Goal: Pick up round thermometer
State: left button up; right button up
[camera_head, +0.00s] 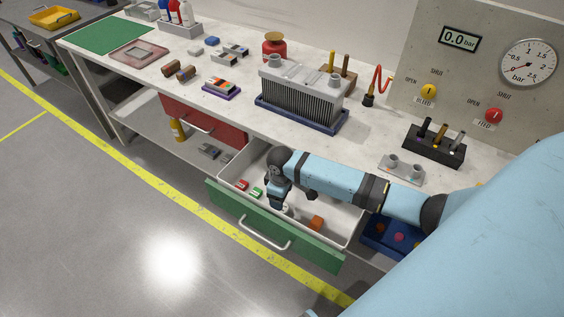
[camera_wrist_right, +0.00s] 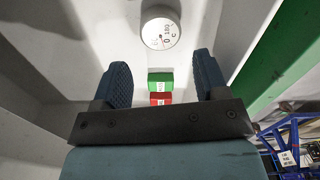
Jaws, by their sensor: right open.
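The round thermometer, a small white dial marked in °C (camera_wrist_right: 160,33), lies on the floor of the open green-fronted drawer (camera_head: 262,229). In the head view it is mostly hidden by my right gripper (camera_head: 280,205), with only a pale bit of it perhaps showing. My right gripper reaches down into the drawer. In the right wrist view its two dark fingers (camera_wrist_right: 162,75) are spread apart with nothing held between them. The dial appears beyond the fingertips, a little above the gap in the picture. My left gripper does not show.
The drawer walls stand close around my gripper.

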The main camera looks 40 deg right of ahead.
jog(key=shift+f, duration=3.2)
jog(key=shift+c, duration=0.2)
jog(key=c, duration=0.7)
